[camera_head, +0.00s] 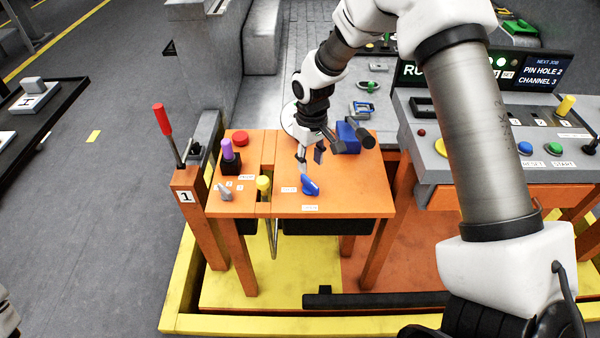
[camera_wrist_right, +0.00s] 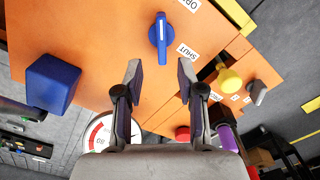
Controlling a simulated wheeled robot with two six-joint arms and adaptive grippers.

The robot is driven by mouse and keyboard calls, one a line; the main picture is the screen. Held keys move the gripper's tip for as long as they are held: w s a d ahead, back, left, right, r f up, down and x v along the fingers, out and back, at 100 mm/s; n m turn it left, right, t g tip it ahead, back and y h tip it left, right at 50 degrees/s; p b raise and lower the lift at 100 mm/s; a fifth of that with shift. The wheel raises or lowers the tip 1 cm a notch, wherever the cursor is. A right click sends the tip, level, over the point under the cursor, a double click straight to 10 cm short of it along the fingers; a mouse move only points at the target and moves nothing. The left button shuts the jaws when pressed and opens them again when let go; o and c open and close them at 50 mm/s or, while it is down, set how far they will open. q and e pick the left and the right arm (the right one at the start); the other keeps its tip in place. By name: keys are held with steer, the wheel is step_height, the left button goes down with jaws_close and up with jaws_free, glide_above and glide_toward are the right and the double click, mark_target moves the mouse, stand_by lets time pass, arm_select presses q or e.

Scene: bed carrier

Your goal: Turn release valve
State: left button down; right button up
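The release valve is a blue handle (camera_head: 310,186) on the orange table top, with a SHUT label (camera_head: 289,190) to its left and an OPEN label (camera_head: 310,208) in front. In the right wrist view the blue handle (camera_wrist_right: 161,38) lies lengthwise up the picture, just beyond the fingertips, with the SHUT label (camera_wrist_right: 188,51) to its right. My right gripper (camera_head: 310,157) is above the table behind the handle, fingers pointing down. In the wrist view its fingers (camera_wrist_right: 160,68) are spread, with nothing between them. It appears apart from the handle. My left gripper is out of view.
A blue block (camera_head: 347,137) and a round gauge (camera_wrist_right: 98,135) are near the back. A yellow knob (camera_head: 264,186), a grey knob (camera_head: 225,192), a purple-topped knob (camera_head: 227,150) and a red button (camera_head: 240,138) stand left. A red-handled lever (camera_head: 162,120) rises at the left edge.

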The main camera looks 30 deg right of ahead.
mark_target(309, 180)
steer(key=shift+f, duration=0.4)
step_height(309, 180, down, 7)
steer(key=shift+r, duration=0.1)
steer(key=shift+a, duration=0.15)
steer(key=shift+c, duration=0.3)
jaws_close()
